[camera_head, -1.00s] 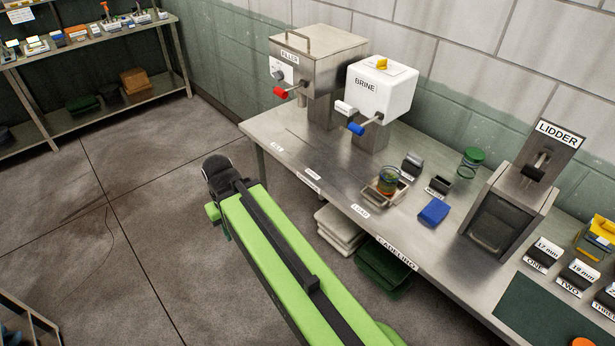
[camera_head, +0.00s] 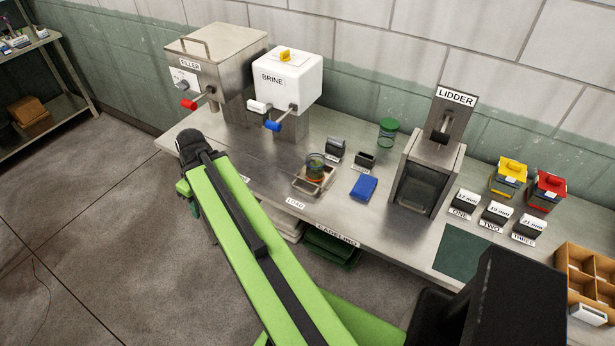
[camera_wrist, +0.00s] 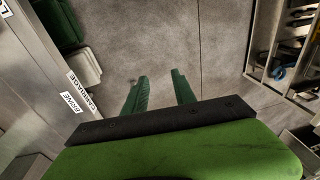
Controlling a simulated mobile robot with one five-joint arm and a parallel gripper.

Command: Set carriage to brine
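The carriage (camera_head: 328,181), a small metal tray holding a glass jar (camera_head: 316,168), sits on the steel bench by the LOAD label (camera_head: 295,203). The white BRINE machine (camera_head: 290,78), with a blue-handled lever (camera_head: 274,125), stands behind and left of the carriage. In the wrist view, a BRINE label (camera_wrist: 72,102) and a CARRIAGE label (camera_wrist: 84,92) lie on the bench edge at left. My gripper (camera_wrist: 160,77) points down over the floor beside the bench, its two green fingers apart and empty. In the head view my arm hides part of the bench's front edge.
The FILLER (camera_head: 212,75) with a red handle stands left of the brine machine. A blue cloth (camera_head: 363,188) lies right of the carriage, and the LIDDER (camera_head: 428,170) stands farther right. Open floor (camera_head: 90,240) lies left of my arm.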

